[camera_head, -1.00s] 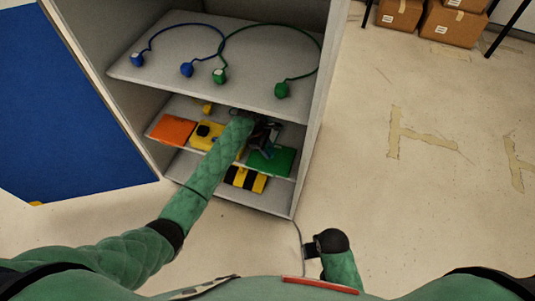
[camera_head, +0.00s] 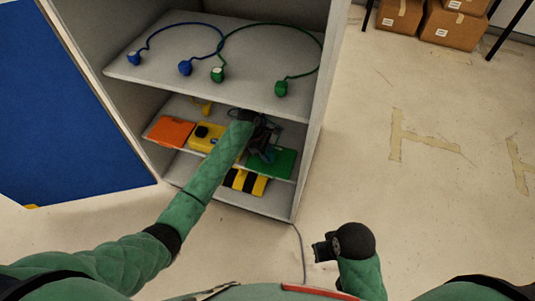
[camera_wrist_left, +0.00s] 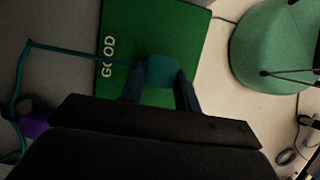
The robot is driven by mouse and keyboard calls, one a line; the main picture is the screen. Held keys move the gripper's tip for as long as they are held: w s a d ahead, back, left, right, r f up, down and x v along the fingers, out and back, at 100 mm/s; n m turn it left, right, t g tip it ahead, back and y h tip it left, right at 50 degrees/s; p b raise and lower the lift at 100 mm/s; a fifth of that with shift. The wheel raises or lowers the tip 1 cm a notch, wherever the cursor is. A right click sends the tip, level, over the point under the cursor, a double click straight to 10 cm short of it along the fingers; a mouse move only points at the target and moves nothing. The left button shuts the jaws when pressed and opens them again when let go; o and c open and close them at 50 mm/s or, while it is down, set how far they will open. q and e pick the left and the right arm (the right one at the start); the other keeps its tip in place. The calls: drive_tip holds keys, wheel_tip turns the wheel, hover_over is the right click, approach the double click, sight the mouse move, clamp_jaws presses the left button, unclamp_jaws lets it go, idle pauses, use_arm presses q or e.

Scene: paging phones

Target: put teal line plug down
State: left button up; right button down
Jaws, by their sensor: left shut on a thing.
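My left gripper (camera_head: 264,148) reaches into the middle shelf of the cabinet, above the green mat (camera_head: 283,163). In the left wrist view its fingers (camera_wrist_left: 160,88) are shut on the teal line plug (camera_wrist_left: 161,71). The plug is over the green mat (camera_wrist_left: 180,20), which bears the word GOOD; whether it touches the mat cannot be told. A teal cord (camera_wrist_left: 70,50) runs from the plug to the left. A purple plug (camera_wrist_left: 35,124) shows at the lower left there. My right gripper (camera_head: 325,248) is low in front of the cabinet; its jaws are too small to read.
On the middle shelf are an orange mat (camera_head: 169,132) and a yellow box (camera_head: 205,137). A yellow and black striped thing (camera_head: 245,182) is on the bottom shelf. Blue plugs (camera_head: 185,68) and green plugs (camera_head: 281,88) with cords lie on the top shelf. The cabinet's right wall is close to my left gripper.

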drive_tip(key=shift+f, duration=0.1)
use_arm(q)
drive_tip(key=shift+f, duration=0.1)
drive_tip(key=o, duration=1.1)
drive_tip(key=shift+c, duration=0.2)
use_arm(e)
drive_tip(key=shift+w+f, duration=0.1)
drive_tip(key=shift+f, duration=0.15)
